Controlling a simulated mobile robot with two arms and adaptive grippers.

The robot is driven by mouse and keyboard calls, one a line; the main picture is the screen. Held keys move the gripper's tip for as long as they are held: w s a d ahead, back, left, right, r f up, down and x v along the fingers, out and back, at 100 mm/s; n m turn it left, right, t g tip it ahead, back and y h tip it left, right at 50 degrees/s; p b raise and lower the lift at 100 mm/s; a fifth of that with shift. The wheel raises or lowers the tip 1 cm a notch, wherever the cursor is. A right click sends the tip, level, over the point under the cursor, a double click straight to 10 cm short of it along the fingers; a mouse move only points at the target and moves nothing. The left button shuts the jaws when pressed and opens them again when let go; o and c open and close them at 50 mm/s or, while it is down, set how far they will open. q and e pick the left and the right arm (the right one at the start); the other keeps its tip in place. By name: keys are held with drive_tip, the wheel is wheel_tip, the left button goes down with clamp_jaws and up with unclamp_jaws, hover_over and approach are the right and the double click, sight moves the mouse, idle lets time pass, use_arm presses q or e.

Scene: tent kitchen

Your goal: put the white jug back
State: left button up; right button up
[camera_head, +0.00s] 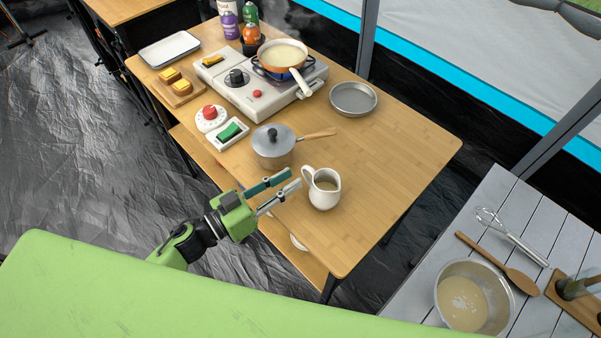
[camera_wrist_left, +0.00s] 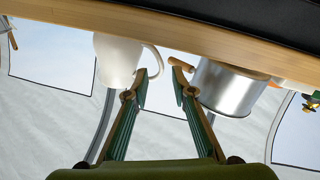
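The white jug (camera_head: 325,195) stands upright on the wooden table near its front edge, with its handle toward my left gripper. It also shows in the left wrist view (camera_wrist_left: 115,62), which sees the scene upside down. My left gripper (camera_head: 295,179) is open and empty, its fingertips close to the jug's handle. In the left wrist view the handle lies ahead of the gap between the fingertips (camera_wrist_left: 162,80), nearer the finger at left. I cannot tell whether anything touches. My right gripper is not in view.
A lidded saucepan (camera_head: 273,150) stands close to the gripper; it shows in the left wrist view (camera_wrist_left: 228,90). The table's right part is clear.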

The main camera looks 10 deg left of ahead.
use_arm(q)
drive_tip(key=v, duration=0.6)
drive_tip(key=shift+s+a+b, duration=0.25)
drive_tip(key=shift+s+b, duration=0.1)
drive_tip(key=shift+b, duration=0.05)
